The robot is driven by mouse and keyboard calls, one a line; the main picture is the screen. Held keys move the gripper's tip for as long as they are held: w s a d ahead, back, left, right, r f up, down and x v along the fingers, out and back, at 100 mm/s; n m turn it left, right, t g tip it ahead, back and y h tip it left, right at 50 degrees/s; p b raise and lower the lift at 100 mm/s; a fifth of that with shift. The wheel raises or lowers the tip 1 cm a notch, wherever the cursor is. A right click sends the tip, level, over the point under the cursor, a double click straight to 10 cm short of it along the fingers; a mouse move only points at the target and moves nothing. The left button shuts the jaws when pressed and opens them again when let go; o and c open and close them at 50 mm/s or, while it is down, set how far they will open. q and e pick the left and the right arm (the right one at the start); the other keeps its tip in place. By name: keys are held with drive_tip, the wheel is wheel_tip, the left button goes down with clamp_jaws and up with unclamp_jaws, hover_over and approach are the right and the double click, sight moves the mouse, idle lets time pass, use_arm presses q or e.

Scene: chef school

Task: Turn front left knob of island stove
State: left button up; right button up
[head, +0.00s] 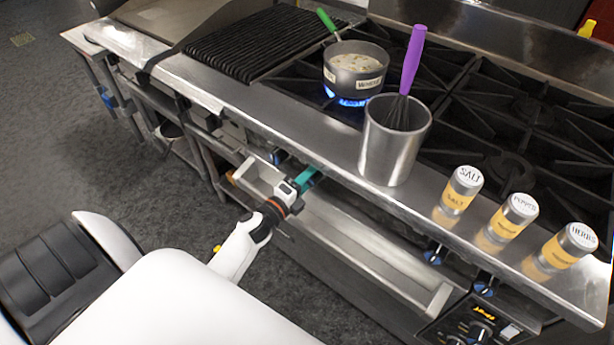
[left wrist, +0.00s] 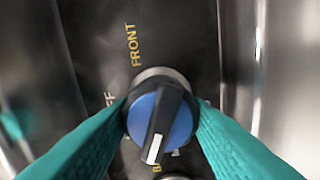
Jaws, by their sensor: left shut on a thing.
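A round blue and black stove knob (left wrist: 174,122) fills the middle of the left wrist view. Its white pointer mark points down and slightly left. Yellow lettering reads FRONT above it; other letters are partly hidden by a finger and the knob. My left gripper (head: 309,177) reaches under the front edge of the island stove (head: 320,150), at its control panel. Its teal fingers are shut on the knob from both sides, as the left wrist view (left wrist: 160,118) shows. The head view hides this knob. My right gripper is not in view.
A pot (head: 355,72) with a green-handled utensil sits over a lit blue flame. A metal canister (head: 393,150) with a purple-handled whisk and three shakers (head: 461,190) stand on the front ledge. More blue knobs (head: 433,257) and a metal rail (head: 370,258) line the front.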

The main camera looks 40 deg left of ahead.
use_arm(q)
drive_tip(key=n+p, duration=0.1)
drive_tip(key=n, duration=0.3)
drive_tip(key=shift+n, duration=0.4)
drive_tip(key=n+p, duration=0.2)
drive_tip(key=n, duration=0.3)
drive_tip(key=shift+f, duration=0.1)
drive_tip(key=n+p, duration=0.1)
drive_tip(key=n, duration=0.3)
drive_tip(key=shift+n, duration=0.4)
drive_tip(key=shift+d+f+n+p, duration=0.1)
drive_tip(key=shift+n+p, duration=0.3)
drive_tip(key=shift+n, duration=1.5)
drive_tip(key=o, duration=1)
drive_tip(key=shift+c, duration=0.2)
drive_tip(key=s+b, duration=0.1)
drive_tip(key=s, duration=1.1)
drive_tip(key=shift+a, duration=0.45)
